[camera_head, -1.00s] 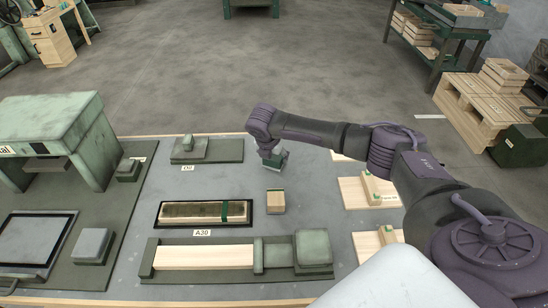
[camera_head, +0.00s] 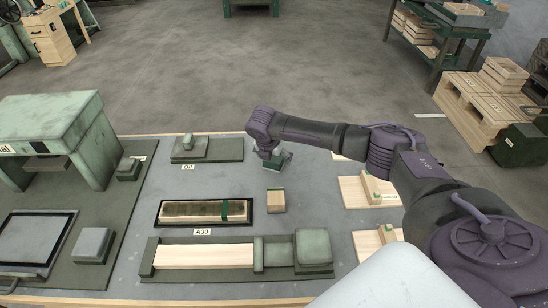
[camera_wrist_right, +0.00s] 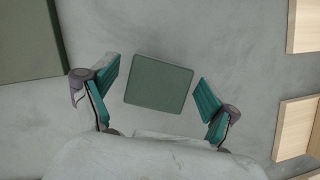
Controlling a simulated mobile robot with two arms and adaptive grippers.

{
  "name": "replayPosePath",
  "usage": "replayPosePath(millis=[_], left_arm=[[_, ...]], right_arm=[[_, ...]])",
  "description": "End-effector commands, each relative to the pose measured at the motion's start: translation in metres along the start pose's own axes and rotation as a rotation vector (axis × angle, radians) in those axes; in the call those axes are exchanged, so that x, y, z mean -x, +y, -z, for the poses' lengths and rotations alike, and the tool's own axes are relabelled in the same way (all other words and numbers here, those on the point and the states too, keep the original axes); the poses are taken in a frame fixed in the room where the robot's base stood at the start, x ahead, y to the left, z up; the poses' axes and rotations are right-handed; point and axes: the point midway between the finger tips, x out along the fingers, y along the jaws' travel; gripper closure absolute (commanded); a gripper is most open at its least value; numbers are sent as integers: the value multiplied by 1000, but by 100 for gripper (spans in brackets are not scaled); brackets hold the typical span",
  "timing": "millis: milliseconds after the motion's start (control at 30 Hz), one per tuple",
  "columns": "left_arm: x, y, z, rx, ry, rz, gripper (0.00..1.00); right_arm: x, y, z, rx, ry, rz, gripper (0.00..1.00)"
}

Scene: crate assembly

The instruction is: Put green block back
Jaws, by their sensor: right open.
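The green block (camera_wrist_right: 160,82) lies on the grey table top in the right wrist view, between the two fingers of my right gripper (camera_wrist_right: 155,95). The fingers are spread, with a gap on each side of the block. In the head view the green block (camera_head: 271,172) stands on the table right under my right gripper (camera_head: 277,158), partly hidden by it. My left gripper is not in view.
A small wooden block (camera_head: 276,204) stands nearer me. The A30 tray (camera_head: 161,213), a long fixture with a pale wooden bar (camera_head: 205,257), and a green fixture (camera_head: 216,157) lie to the left. Wooden pieces (camera_head: 352,193) line the right side.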

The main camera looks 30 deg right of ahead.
Motion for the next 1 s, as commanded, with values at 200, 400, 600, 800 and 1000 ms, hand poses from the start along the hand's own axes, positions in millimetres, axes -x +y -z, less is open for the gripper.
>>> replayPosePath(millis=[200, 400, 600, 800, 1000], left_arm=[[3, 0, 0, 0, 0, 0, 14], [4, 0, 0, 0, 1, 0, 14], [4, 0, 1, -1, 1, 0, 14], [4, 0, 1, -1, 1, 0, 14], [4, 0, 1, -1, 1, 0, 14]], right_arm=[[39, 1, -1, 0, -1, -5, 13], [82, 1, 0, 0, 0, -4, 13], [110, 1, 0, 0, 1, -2, 13], [119, 0, 0, -1, 1, -1, 13], [119, 0, 0, -1, 1, 0, 13]])
